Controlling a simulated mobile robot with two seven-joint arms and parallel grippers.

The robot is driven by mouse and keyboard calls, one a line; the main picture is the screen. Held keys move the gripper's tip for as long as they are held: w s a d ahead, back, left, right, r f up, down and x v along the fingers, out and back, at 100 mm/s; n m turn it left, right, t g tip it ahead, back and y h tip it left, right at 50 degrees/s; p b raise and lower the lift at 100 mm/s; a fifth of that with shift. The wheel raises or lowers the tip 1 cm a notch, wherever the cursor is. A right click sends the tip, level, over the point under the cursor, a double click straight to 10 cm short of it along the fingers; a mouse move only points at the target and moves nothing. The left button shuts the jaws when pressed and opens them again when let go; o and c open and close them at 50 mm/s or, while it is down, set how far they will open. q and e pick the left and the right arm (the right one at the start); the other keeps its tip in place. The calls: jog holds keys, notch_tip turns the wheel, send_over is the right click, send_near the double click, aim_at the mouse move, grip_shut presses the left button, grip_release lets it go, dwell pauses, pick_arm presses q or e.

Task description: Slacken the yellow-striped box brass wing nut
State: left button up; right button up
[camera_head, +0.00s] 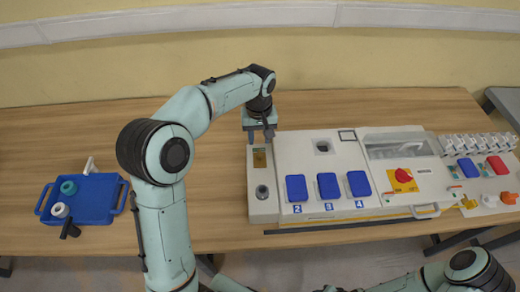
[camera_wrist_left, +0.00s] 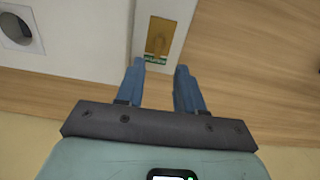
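A long white box (camera_head: 330,150) stands on the table, with a yellow stripe (camera_head: 345,216) along its front edge. A small yellow-brass piece (camera_head: 468,203) sits at its right end; it is too small to tell whether it is a wing nut. My left gripper (camera_head: 261,136) is at the box's back left corner, pointing down, near a brass-coloured plate (camera_head: 259,158). My right gripper is out of view.
Blue covers (camera_head: 327,185) marked with numbers and a red knob on a yellow plate (camera_head: 403,179) are on the box. A row of white switches (camera_head: 478,143) is at the right. A blue tray (camera_head: 85,199) with small parts stands at the left. The table between is clear.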

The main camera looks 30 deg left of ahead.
aim_at(260, 152)
pick_arm(q)
notch_tip(260, 152, down, 8)
jog(key=shift+w+r, duration=0.15)
jog(key=shift+r, duration=0.1)
grip_shut()
